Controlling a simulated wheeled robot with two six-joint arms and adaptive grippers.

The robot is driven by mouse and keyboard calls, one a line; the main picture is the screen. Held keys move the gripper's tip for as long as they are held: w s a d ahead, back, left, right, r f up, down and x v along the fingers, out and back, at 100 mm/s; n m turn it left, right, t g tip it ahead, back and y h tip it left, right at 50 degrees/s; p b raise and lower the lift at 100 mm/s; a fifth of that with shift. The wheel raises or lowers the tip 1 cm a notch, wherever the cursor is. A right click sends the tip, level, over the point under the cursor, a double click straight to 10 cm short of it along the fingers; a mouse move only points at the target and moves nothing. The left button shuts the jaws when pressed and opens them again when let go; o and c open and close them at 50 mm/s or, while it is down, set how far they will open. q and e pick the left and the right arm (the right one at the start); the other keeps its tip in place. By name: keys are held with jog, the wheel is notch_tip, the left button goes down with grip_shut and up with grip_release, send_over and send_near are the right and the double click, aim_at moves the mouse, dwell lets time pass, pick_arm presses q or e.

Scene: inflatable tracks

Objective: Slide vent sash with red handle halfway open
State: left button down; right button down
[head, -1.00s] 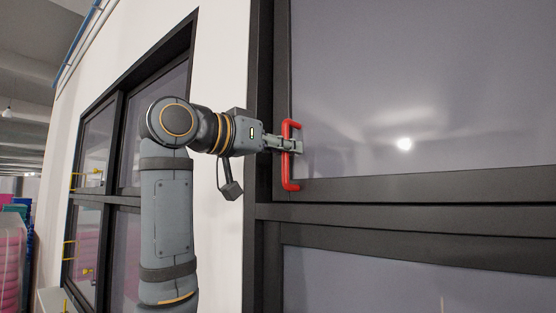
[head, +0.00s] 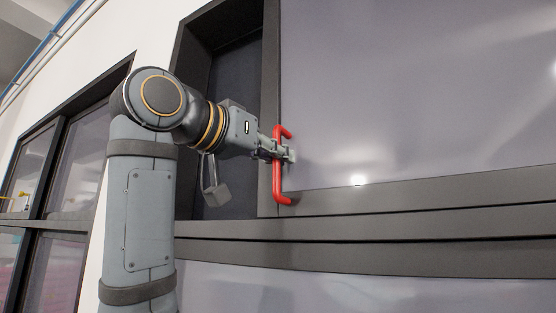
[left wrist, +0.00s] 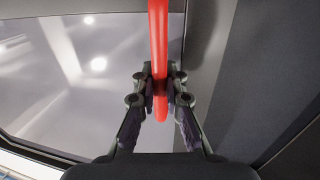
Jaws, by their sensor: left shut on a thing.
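The vent sash (head: 420,95) is a large grey glass pane in a dark frame. Its red handle (head: 278,180) is an upright bar on the sash's left edge. My left gripper (head: 285,153) is shut on the red handle, around its middle. The left wrist view shows the handle (left wrist: 158,45) between the two fingers (left wrist: 160,92). A dark gap (head: 234,125) shows between the left jamb and the sash's left edge, partly behind my left arm. The sash's far right edge is out of view. My right gripper is not in view.
A dark horizontal rail (head: 400,230) runs below the sash, with another pane (head: 400,293) under it. A second window (head: 75,175) with yellow handles stands further left in the white wall. My left arm crosses the wall between them.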

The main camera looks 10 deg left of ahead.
pick_arm(q)
jog(key=shift+s+d, duration=0.25)
jog(key=shift+d, duration=0.3)
jog(key=c, duration=1.7)
grip_release()
jog(key=shift+c, duration=0.2)
jog(key=o, duration=0.3)
jog(key=shift+s+r, duration=0.1)
jog(key=shift+s, duration=0.1)
jog(key=shift+o, duration=0.2)
jog(key=shift+s+a, duration=0.15)
jog(key=shift+a, duration=0.05)
jog(key=v, duration=1.1)
jog(key=shift+s, duration=0.25)
jog(key=shift+a, duration=0.1)
